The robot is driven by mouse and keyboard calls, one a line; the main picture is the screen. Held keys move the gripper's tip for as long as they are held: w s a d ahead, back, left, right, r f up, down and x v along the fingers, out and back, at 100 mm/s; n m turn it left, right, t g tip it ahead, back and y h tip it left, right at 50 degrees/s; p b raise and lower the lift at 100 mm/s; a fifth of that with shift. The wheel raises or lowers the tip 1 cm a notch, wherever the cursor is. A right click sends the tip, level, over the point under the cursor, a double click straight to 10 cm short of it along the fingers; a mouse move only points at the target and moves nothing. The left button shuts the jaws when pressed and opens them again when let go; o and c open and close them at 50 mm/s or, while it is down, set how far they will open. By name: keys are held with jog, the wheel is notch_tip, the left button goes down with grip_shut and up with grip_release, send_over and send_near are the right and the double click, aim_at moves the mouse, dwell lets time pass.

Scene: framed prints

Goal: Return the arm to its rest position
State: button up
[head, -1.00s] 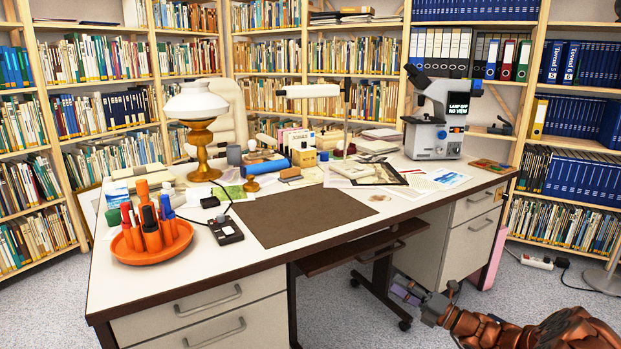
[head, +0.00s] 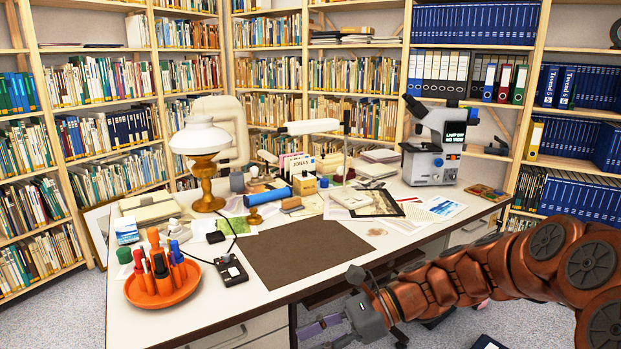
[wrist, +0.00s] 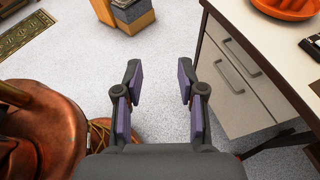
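My copper-coloured arm (head: 450,282) reaches in from the right edge of the head view, in front of the desk. My gripper (head: 316,333) is at its end, low beside the desk's front edge. In the wrist view my gripper (wrist: 160,82) shows two purple-padded fingers spread apart with only grey floor between them. It is open and empty. The desk's drawer front (wrist: 235,82) is to the right of the fingers and apart from them.
The white desk (head: 225,300) carries an orange pen tray (head: 163,293), a brown mat (head: 303,254), a lamp (head: 203,140) and a microscope (head: 435,140). In the wrist view a wood-and-grey box (wrist: 130,15) stands on the floor ahead. Floor around the fingers is clear.

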jog(key=s+r+n+h+p, duration=0.3)
jog(key=s+n+h+p, duration=0.15)
jog(key=s, duration=0.35)
jog(key=s+d+r+n+h+p, duration=0.3)
jog(key=s+d+n+h+p, duration=0.1)
jog(key=d, duration=0.5)
jog(key=s+d+r+n+t+h+p, duration=0.1)
jog(key=s+d+r+n+h+p, duration=0.3)
jog(key=s, duration=0.7)
jog(key=d+n+h+p, duration=0.1)
jog(key=d+n+p, duration=0.1)
jog(key=d+n, duration=0.1)
jog(key=shift+d+r+n+p, duration=0.3)
jog(key=shift+d+n+p, duration=0.05)
jog(key=shift+d, duration=0.5)
jog(key=shift+c, duration=0.3)
